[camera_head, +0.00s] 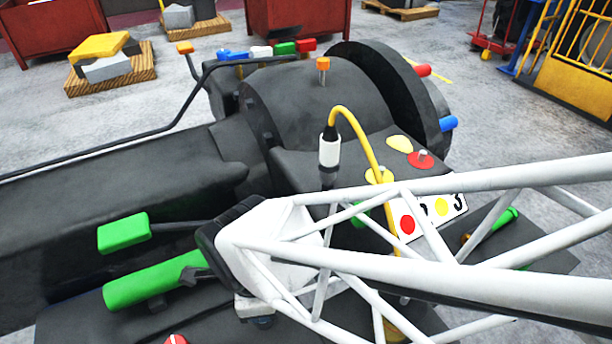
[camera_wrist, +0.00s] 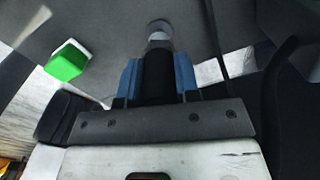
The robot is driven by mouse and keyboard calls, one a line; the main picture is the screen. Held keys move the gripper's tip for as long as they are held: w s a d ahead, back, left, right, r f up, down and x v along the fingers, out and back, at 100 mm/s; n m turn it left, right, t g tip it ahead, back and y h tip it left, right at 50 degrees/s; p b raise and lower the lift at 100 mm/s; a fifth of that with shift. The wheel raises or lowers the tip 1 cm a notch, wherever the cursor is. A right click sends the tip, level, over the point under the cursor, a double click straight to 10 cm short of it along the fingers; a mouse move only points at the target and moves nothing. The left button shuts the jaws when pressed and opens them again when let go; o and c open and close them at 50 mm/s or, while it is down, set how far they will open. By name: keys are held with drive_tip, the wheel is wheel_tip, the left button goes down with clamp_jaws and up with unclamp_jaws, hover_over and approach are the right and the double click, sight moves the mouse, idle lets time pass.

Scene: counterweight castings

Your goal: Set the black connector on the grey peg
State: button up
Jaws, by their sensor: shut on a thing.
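In the wrist view my gripper (camera_wrist: 158,68) has its two blue fingers closed on a black cylindrical piece, the black connector (camera_wrist: 157,85). A pale grey round-ended piece (camera_wrist: 158,30), perhaps the grey peg, lines up just beyond the connector. I cannot tell whether they touch or whether it is part of the connector. In the head view my gripper (camera_head: 260,321) is low at the centre left, below my white lattice arm. The arm hides most of it, and the connector in it does not show there.
A green handle (camera_head: 150,285) and a green pad (camera_head: 123,233) are left of my gripper; a green block (camera_wrist: 67,62) shows in the wrist view. A white-and-black plug (camera_head: 329,150) with a yellow cable stands behind my arm. A dark machine housing (camera_head: 300,110) rises beyond.

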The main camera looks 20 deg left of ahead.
drive_tip(key=shift+f, duration=0.75)
drive_tip(key=o, duration=0.9)
drive_tip(key=shift+o, duration=0.2)
drive_tip(key=shift+r, duration=0.1)
drive_tip(key=shift+r, duration=3.8)
drive_tip(key=shift+r, duration=0.1)
